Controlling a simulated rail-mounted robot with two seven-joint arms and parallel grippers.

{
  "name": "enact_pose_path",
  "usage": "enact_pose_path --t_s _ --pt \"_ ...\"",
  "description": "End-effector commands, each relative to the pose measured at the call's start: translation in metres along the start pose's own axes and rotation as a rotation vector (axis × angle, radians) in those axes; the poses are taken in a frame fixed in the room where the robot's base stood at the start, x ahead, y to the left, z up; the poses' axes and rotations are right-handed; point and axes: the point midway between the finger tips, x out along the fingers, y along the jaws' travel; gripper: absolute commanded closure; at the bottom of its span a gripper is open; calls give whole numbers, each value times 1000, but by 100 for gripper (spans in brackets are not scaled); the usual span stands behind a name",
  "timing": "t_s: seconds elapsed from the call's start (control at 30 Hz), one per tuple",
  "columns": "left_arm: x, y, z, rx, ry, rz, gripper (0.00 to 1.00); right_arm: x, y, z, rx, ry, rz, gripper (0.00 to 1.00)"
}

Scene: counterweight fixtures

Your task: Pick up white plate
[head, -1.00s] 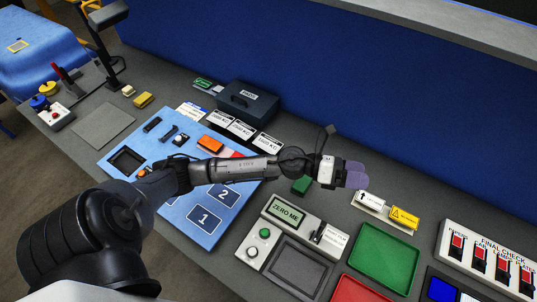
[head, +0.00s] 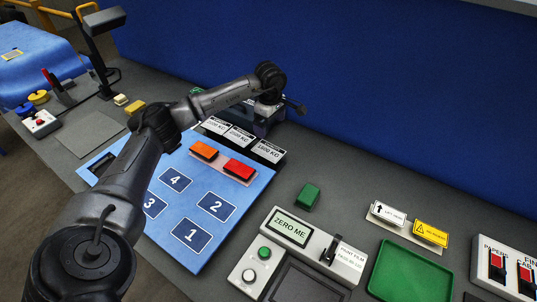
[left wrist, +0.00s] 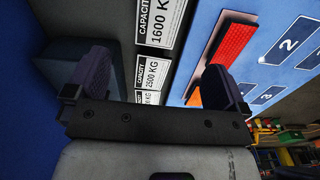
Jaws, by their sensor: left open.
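Three white capacity plates stand in a row behind the blue panel: a left one (head: 215,125), a middle one (head: 240,137) and a right one (head: 268,151) reading 1600 KG. In the left wrist view the 1600 KG plate (left wrist: 160,22), the 2500 KG plate (left wrist: 152,75) and a third, partly hidden plate (left wrist: 147,98) lie between or beyond my fingers. My left gripper (left wrist: 158,74) is open and empty, above and behind the plates. In the head view its fingers are mostly hidden by the wrist. My right gripper is not in view.
A dark box (head: 277,122) is close to my left gripper. A green block (head: 307,197), a scale (head: 289,228) and a green tray (head: 412,272) are at right. A blue wall rises behind.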

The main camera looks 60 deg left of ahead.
Motion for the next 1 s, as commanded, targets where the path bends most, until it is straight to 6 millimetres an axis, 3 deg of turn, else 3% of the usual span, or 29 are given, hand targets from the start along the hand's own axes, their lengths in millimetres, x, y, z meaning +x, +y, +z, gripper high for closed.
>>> enact_pose_path --t_s 0.1,0.3,0.73,1.0 --pt "24 -1 0 1 1 -5 0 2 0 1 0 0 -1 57" --pt "53 0 1 1 0 -2 0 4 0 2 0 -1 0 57" --pt "74 0 2 1 -3 -1 0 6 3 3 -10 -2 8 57" --pt "108 0 4 1 -3 -3 0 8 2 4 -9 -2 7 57"
